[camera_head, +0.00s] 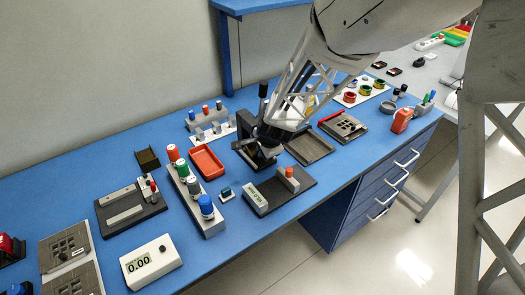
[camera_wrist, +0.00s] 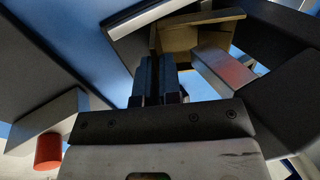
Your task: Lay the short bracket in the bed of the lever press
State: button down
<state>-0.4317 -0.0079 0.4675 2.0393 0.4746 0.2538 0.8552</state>
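My gripper (camera_head: 268,138) is low over the bench at the dark lever press (camera_head: 250,150), whose upright handle shows behind it. The arm and gripper cover much of the press, so its bed is hidden in the head view. In the wrist view my gripper's dark fingers (camera_wrist: 158,78) are close together. Whether anything is held between them is unclear. Beyond the fingertips is a tan, box-like metal piece (camera_wrist: 178,42), with a grey metal bar (camera_wrist: 222,70) to its right. I cannot tell which piece, if any, is the short bracket.
A red tray (camera_head: 207,162) and a block with several coloured knobs (camera_head: 194,193) stand left of the press. A dark plate with a display and red-topped block (camera_head: 281,190) lies in front. A dark shallow tray (camera_head: 309,148) is to the right.

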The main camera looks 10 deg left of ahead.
jog(key=shift+s+d, duration=0.85)
jog(key=shift+s, duration=0.1)
jog(key=c, duration=1.2)
grip_release()
jog(key=shift+v, duration=3.9)
